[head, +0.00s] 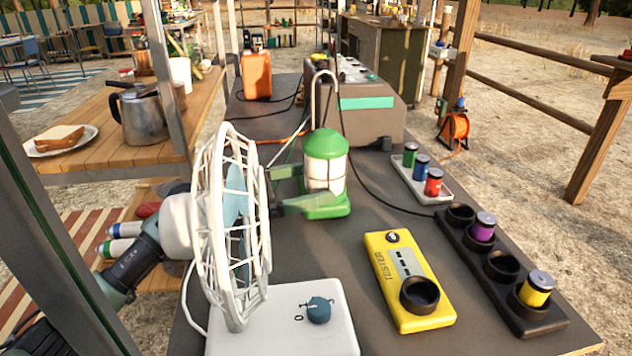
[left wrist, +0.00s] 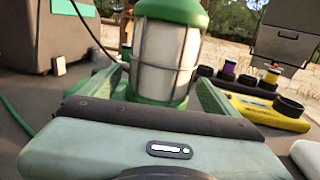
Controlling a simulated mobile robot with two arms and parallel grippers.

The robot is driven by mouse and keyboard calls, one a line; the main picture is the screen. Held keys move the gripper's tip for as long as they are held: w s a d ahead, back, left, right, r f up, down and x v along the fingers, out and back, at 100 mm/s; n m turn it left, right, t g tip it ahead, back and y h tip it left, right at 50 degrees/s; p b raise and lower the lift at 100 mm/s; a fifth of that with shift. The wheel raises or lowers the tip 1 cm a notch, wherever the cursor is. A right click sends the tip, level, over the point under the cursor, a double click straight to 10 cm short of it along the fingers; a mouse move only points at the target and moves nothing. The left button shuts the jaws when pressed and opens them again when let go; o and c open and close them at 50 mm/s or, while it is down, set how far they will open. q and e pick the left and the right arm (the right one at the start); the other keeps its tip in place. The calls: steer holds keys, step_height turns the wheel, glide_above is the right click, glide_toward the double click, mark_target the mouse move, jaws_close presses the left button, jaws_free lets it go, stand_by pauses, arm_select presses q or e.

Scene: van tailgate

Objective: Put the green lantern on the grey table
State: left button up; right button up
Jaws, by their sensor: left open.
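The green lantern (head: 325,168) has a green cap and base, a pale caged body and a tall wire handle. It stands upright on the dark grey tabletop (head: 385,220) in the head view. My left gripper (head: 303,190) reaches in from the left at the lantern's lower part, with the white fan hiding much of its arm. In the left wrist view, the lantern (left wrist: 166,50) stands between the two open fingers of my left gripper (left wrist: 160,92). I cannot tell whether either finger touches it. My right gripper is in neither view.
A white fan (head: 232,225) and its base with a dial (head: 285,325) stand close in front. A yellow tester (head: 408,282), a black holder (head: 515,305) and a tray of coloured cylinders (head: 425,185) lie right. A grey-brown box (head: 370,125) stands behind.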

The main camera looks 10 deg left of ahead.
arm_select(q)
steer(key=v, duration=1)
steer(key=shift+s+a, duration=0.25)
steer(key=shift+a, duration=0.1)
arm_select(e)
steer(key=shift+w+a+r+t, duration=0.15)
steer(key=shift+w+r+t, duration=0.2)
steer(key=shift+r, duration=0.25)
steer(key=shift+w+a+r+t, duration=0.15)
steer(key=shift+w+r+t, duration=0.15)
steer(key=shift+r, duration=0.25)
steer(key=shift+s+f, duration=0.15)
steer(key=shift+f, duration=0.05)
